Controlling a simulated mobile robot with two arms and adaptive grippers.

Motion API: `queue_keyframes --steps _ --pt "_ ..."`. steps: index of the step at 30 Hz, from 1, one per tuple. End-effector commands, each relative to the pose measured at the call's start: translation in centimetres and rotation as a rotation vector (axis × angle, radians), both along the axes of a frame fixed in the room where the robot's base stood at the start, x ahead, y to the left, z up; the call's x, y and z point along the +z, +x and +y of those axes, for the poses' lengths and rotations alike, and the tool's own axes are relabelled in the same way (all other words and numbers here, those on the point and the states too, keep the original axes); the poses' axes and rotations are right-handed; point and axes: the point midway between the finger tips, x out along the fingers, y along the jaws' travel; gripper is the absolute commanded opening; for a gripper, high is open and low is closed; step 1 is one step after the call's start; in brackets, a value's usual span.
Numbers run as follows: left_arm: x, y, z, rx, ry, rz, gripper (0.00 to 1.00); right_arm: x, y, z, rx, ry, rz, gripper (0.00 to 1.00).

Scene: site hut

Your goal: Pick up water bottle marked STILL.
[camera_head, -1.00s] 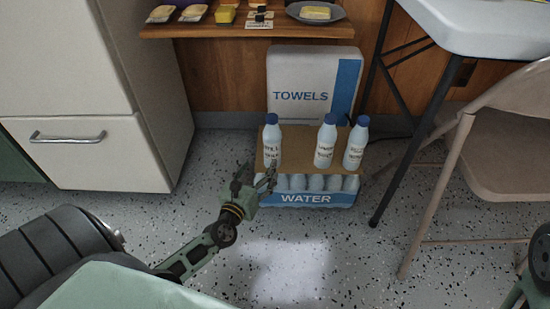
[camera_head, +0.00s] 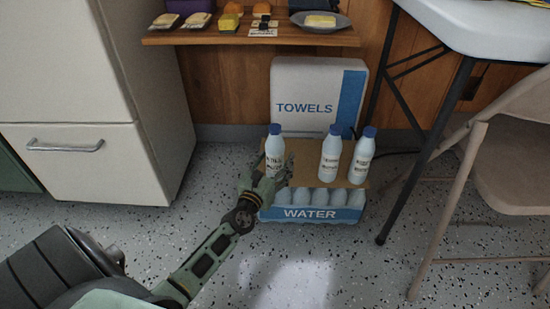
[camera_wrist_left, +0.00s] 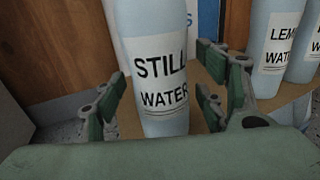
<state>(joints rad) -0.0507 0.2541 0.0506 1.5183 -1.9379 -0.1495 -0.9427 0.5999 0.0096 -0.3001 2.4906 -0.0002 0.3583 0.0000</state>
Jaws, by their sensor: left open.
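The water bottle marked STILL (camera_wrist_left: 160,75) stands upright between the open fingers of my left gripper (camera_wrist_left: 165,110) in the left wrist view; its label reads STILL WATER. In the head view the same bottle (camera_head: 275,150) is the leftmost of three blue-capped bottles on a brown board over the WATER pack (camera_head: 312,213). My left gripper (camera_head: 265,180) reaches it from the front, with fingers on either side. Whether a finger touches it I cannot tell. My right gripper is not in view.
Two other bottles, a middle one (camera_head: 331,155) and a right one (camera_head: 362,156), stand to the right. A TOWELS pack (camera_head: 305,90) is behind. A wooden shelf (camera_head: 250,37) hangs above. A table leg (camera_head: 425,150) and a chair (camera_head: 510,160) are at right.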

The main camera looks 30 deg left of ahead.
Motion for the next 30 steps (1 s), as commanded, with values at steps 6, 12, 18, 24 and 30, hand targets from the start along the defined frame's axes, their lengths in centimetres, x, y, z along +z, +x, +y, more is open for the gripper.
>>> queue_keyframes --steps 6,12,18,24,30 --pt "0.02 -0.04 -0.01 0.000 -0.001 0.000 0.53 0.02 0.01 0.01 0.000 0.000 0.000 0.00" --pt "0.01 -0.05 -0.01 0.000 -0.001 0.000 0.36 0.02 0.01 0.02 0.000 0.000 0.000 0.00" --pt "0.01 -0.06 0.00 0.000 -0.001 0.000 0.18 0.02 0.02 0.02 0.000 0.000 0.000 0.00" --pt "0.01 -0.06 0.00 0.000 -0.001 0.000 0.01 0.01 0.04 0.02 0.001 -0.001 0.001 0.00" --pt "0.22 -0.01 0.04 0.001 0.000 -0.004 0.00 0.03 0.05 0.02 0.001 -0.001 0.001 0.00"
